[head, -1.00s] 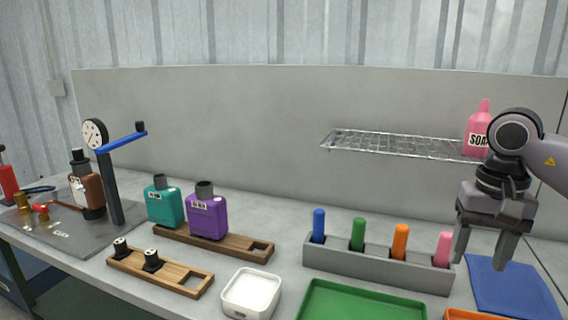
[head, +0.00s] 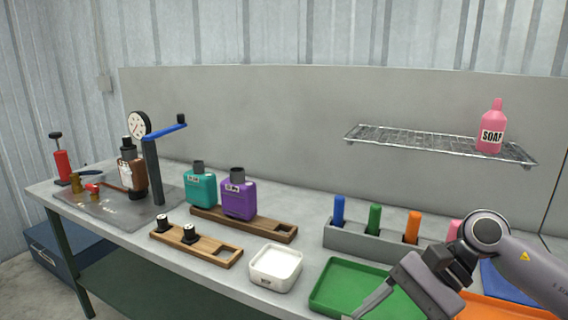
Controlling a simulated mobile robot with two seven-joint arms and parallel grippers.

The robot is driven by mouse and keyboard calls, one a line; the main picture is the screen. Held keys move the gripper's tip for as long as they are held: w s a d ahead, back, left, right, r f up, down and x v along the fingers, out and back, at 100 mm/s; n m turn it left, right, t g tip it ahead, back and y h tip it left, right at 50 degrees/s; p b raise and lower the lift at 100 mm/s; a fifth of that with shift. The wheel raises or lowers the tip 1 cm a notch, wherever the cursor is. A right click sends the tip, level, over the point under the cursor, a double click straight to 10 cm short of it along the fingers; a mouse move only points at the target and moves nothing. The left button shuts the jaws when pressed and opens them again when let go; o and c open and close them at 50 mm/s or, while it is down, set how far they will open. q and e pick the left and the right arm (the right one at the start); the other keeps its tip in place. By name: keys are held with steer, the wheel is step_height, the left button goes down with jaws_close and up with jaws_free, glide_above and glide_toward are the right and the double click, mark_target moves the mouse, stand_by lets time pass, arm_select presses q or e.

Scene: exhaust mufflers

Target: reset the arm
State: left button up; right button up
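My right gripper (head: 368,309) is at the lower right, over the green tray (head: 341,277). It points down and to the left, and its fingertips run near the bottom edge of the view. One finger shows clearly; the other is hidden or cut off, so its opening is unclear. I see nothing held in it. My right arm comes in from the right edge and covers part of the orange tray (head: 518,306) and the blue mat (head: 502,274). My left arm and gripper are not in view.
A grey rack (head: 372,247) holds coloured cylinders behind the arm. A wire shelf (head: 420,139) carries a pink soap bottle (head: 491,128). A white dish (head: 275,268) sits left of the green tray. A dial stand (head: 152,168) is further left.

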steer(key=a+r+m+t+y, duration=0.2)
steer(key=a+m+t+y, duration=0.2)
steer(key=a+m+y, duration=0.85)
steer(key=w+d+f+m+t+h, duration=0.1)
steer(key=d+f+m+t+h, duration=0.6)
steer(key=m, duration=1)
steer(key=w+d+f+m+t+h, duration=0.1)
steer(key=d+f+m+t+h, duration=0.55)
steer(key=m, duration=1.15)
steer(key=s+d+f+m+g+h, duration=0.1)
steer(key=s+f+m+g+h, duration=0.1)
steer(key=s+f+m, duration=0.4)
steer(key=s+d+f+m+g+h, duration=0.2)
steer(key=s+f+m, duration=0.4)
steer(key=f, duration=0.6)
steer(key=shift+s+d+m+g+h, duration=0.2)
steer(key=shift+s+m+g+h, duration=0.2)
steer(key=shift+s+h, duration=0.6)
steer(key=shift+w+f, duration=0.1)
steer(key=shift+w, duration=0.15)
